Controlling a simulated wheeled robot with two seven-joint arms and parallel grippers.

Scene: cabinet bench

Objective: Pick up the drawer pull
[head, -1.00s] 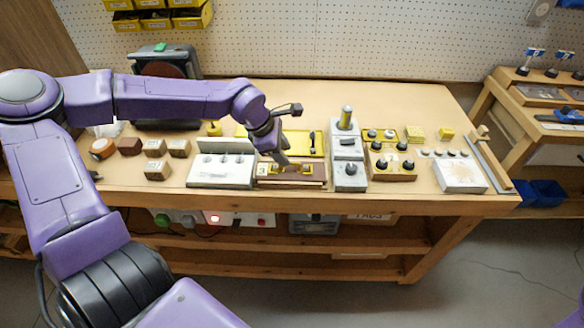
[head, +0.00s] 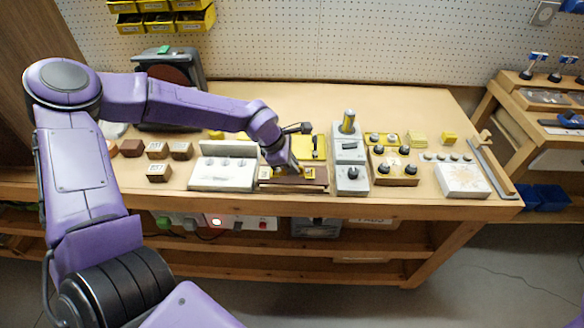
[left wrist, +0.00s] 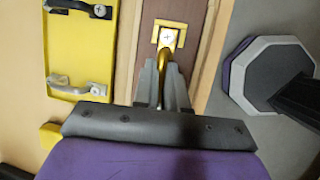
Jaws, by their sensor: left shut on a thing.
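A brass drawer pull (left wrist: 168,38) shows in the left wrist view, with a screwed square foot on a dark brown wooden strip (left wrist: 202,50). The strip also shows in the head view (head: 310,183), near the bench's front edge. My left gripper (left wrist: 164,75) is shut on the brass pull; its grey fingers lie on both sides of the bar and hide its near part. In the head view the left gripper (head: 292,168) reaches down over the strip. My right gripper is not in view.
A yellow tray (left wrist: 75,45) holds a black and a silver pull. A white block (head: 222,172) stands left of the strip, and a grey switch fixture (head: 350,160) stands right. Wooden blocks (head: 158,171) lie farther left.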

